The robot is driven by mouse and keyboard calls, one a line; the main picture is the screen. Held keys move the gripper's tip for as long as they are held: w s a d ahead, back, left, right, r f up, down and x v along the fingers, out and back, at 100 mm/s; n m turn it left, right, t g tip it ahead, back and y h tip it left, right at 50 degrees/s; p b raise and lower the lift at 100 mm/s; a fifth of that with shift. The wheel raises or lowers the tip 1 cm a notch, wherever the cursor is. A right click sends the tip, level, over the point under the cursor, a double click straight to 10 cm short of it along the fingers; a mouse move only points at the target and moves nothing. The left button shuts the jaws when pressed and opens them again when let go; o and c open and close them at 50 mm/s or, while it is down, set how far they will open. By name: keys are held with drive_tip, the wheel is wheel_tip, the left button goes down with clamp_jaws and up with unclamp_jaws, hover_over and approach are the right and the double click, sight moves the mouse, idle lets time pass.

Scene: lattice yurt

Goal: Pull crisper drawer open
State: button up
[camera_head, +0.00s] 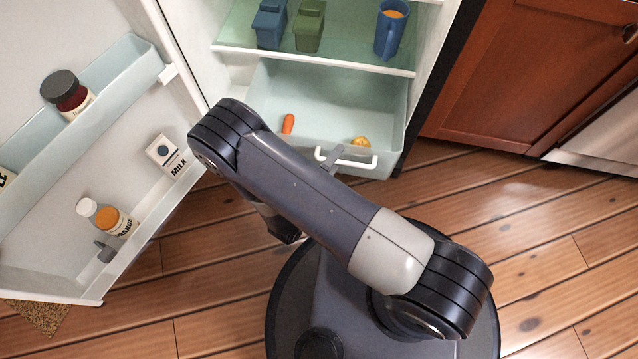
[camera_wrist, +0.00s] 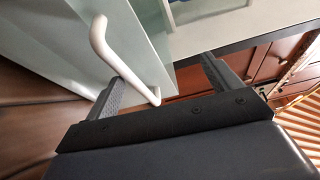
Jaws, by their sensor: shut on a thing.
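The crisper drawer (camera_head: 385,115) is a pale translucent bin low in the open fridge. It stands out past the shelf above, so its inside shows. A carrot (camera_head: 288,123) and a small yellow-brown item (camera_head: 361,142) lie in it. The white bar handle (camera_head: 358,163) is on its front, and the handle also shows in the wrist view (camera_wrist: 122,62). My gripper (camera_head: 333,158) is at the left part of the handle and shut on it. In the wrist view, the two dark fingers of my gripper (camera_wrist: 160,72) show on either side of the handle's lower end. My arm hides part of the drawer's left front.
The fridge door (camera_head: 110,175) is swung open at left, with a milk carton (camera_head: 166,155), jars and bottles in its bins. Wooden cabinets (camera_head: 540,70) stand at right. The floor at right is clear.

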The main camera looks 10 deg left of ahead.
drive_tip(key=shift+s+a+r, duration=0.15)
drive_tip(key=shift+s+a, duration=0.15)
drive_tip(key=shift+s, duration=0.05)
drive_tip(key=shift+c, duration=0.4)
drive_tip(key=shift+s+a, duration=0.15)
drive_tip(key=shift+s, duration=0.2)
drive_tip(key=c, duration=0.7)
drive_tip(key=shift+o, duration=0.2)
drive_tip(key=shift+s+a+f+b, duration=0.2)
drive_tip(key=shift+s+a+b, duration=0.1)
drive_tip(key=shift+s, duration=0.55)
drive_tip(key=shift+s+a+f+b, duration=0.15)
drive_tip(key=shift+s+a+f, duration=0.15)
drive_tip(key=shift+s, duration=0.55)
drive_tip(key=shift+s+a+f+b, duration=0.15)
drive_tip(key=shift+s+a+b, duration=0.15)
drive_tip(key=shift+s, duration=0.55)
